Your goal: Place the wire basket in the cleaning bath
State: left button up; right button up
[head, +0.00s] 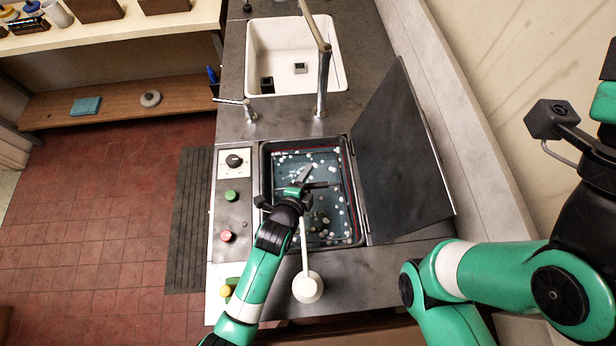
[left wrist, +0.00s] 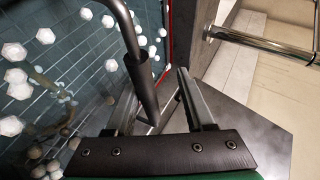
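The cleaning bath (head: 265,180) is a dark-rimmed rectangular tank set in the counter, holding bluish liquid with many white blobs. In the left wrist view, a fine wire grid (left wrist: 90,62), seemingly the wire basket, shows in the liquid among the blobs. A dark bar with a thicker sleeve (left wrist: 140,85), seemingly the basket's handle, rises above it. My left gripper (head: 312,180) is over the bath. In the left wrist view its fingers (left wrist: 158,105) stand apart, with the sleeve's lower end between or just beyond them; contact cannot be told. My right gripper's fingers are not visible.
The bath's dark lid (head: 395,155) stands open on the right. A white sink (head: 335,55) with a tall tap (head: 322,85) lies behind the bath. A control panel (head: 234,200) is left of it. A white round object (head: 308,289) stands in front.

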pick_arm(q)
jog(key=shift+w+r, duration=0.1)
jog(key=shift+r, duration=0.2)
dwell(0.4)
jog(key=r, duration=0.1)
jog(key=s+p, duration=0.1)
jog(key=r+p, duration=0.1)
jog(key=shift+s+a+r, duration=0.3)
jog(key=shift+r, duration=0.05)
jog(key=p+v, duration=0.3)
jog(key=v, duration=0.6)
jog(key=shift+s+a+f, duration=0.2)
jog(key=shift+s, duration=0.25)
